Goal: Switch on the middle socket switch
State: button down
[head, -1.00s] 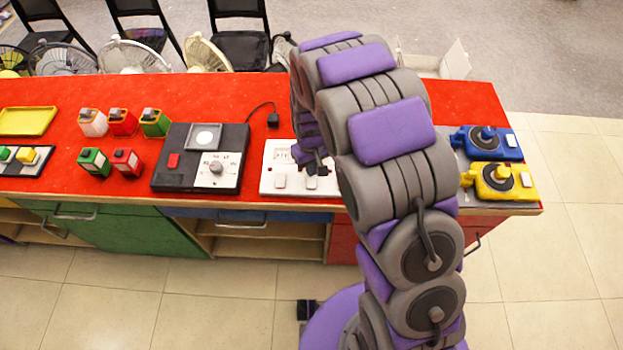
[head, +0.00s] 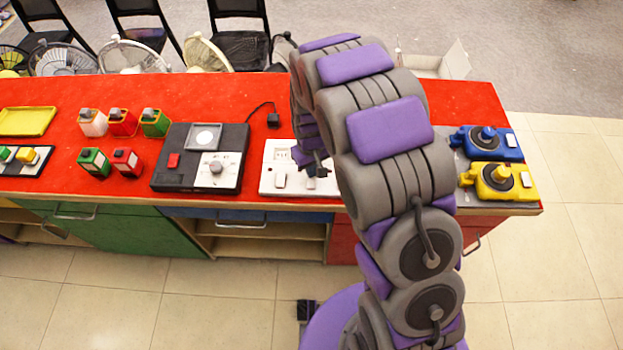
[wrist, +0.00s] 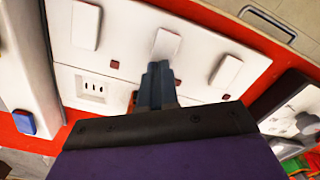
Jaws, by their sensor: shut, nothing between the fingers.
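The white socket panel (head: 269,172) lies on the red counter, partly hidden by my arm in the head view. In the wrist view the panel (wrist: 125,58) shows three white rocker switches: the middle switch (wrist: 167,43), one to its left (wrist: 86,25) and one to its right (wrist: 225,71). My gripper (wrist: 160,68) is shut and empty, with its tips at the near edge of the middle switch. I cannot tell whether they touch it. In the head view my gripper (head: 320,168) is small and over the panel's switch row. The middle switch's on or off state is unclear.
A black device with a dial (head: 172,175) sits left of the panel. Yellow (head: 492,181) and blue (head: 481,146) units lie on the right. In the wrist view, a white object with a blue button (wrist: 24,122) is beside the panel.

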jog(key=shift+f, duration=0.5)
dwell(0.4)
jog(key=shift+r+p, duration=1.35)
jog(key=shift+r, duration=2.1)
jog(key=shift+r, duration=0.1)
jog(key=s+d+r+m, duration=0.3)
jog(key=s+d+r, duration=0.7)
jog(key=s+r, duration=0.45)
jog(key=s+d+r+m+g, duration=0.1)
jog(key=s+d+r, duration=0.1)
jog(key=s, duration=0.7)
jog(key=s+d+r+m, duration=0.1)
jog(key=s+d+r, duration=0.1)
jog(key=s, duration=0.6)
jog(key=shift+s+r+m+g, duration=0.3)
jog(key=shift+s+r+g, duration=0.1)
jog(key=shift+r, duration=0.35)
